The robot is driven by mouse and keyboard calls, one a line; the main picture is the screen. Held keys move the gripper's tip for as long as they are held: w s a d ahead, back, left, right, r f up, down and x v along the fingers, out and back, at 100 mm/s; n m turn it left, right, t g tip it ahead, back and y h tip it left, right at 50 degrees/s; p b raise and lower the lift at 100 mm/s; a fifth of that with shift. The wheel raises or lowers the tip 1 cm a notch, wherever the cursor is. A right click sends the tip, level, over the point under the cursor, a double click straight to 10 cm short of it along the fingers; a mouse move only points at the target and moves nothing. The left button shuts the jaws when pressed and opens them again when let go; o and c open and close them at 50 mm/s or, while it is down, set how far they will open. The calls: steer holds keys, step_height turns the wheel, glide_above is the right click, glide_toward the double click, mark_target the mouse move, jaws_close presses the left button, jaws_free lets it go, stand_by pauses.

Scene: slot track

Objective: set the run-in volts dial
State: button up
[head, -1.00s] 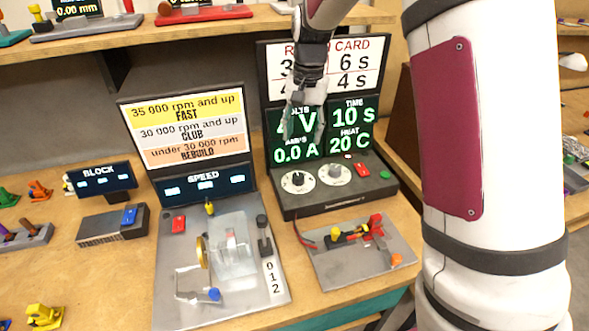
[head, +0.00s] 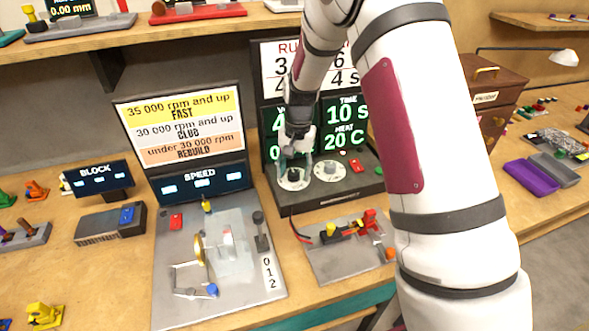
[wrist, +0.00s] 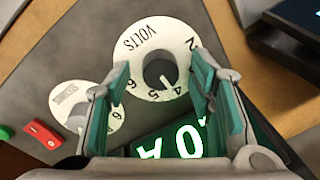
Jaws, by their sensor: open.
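The volts dial (wrist: 148,46) is a white plate with printed numbers and a dark round knob (wrist: 160,72), whose white mark points near the 4. In the head view the volts dial (head: 291,184) is on the black power unit, partly covered by my gripper (head: 295,164). In the wrist view my gripper (wrist: 162,76) is open, with one teal-padded finger on each side of the knob and gaps between. Its height above the knob is hard to judge. The volts readout (head: 277,119) is mostly hidden behind my gripper; a 4 shows.
A second white dial (head: 331,168), a red switch (head: 357,166) and a green button (wrist: 5,132) sit beside it. The run-in card (head: 345,75) stands behind. A motor stand (head: 335,262) lies in front, the speed rig (head: 178,285) to the left.

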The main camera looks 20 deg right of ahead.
jaws_close()
steer(key=c, duration=1.2)
jaws_free()
steer(key=shift+n, duration=0.4)
steer(key=shift+o, duration=0.2)
steer(key=n+b, duration=0.1)
steer(key=n, duration=0.3)
steer(key=shift+w, duration=0.1)
steer(key=shift+n+b, duration=0.45)
steer(key=shift+n, duration=1.45)
steer(key=shift+g, duration=0.3)
steer(key=o, duration=1.2)
steer(key=shift+c, duration=0.2)
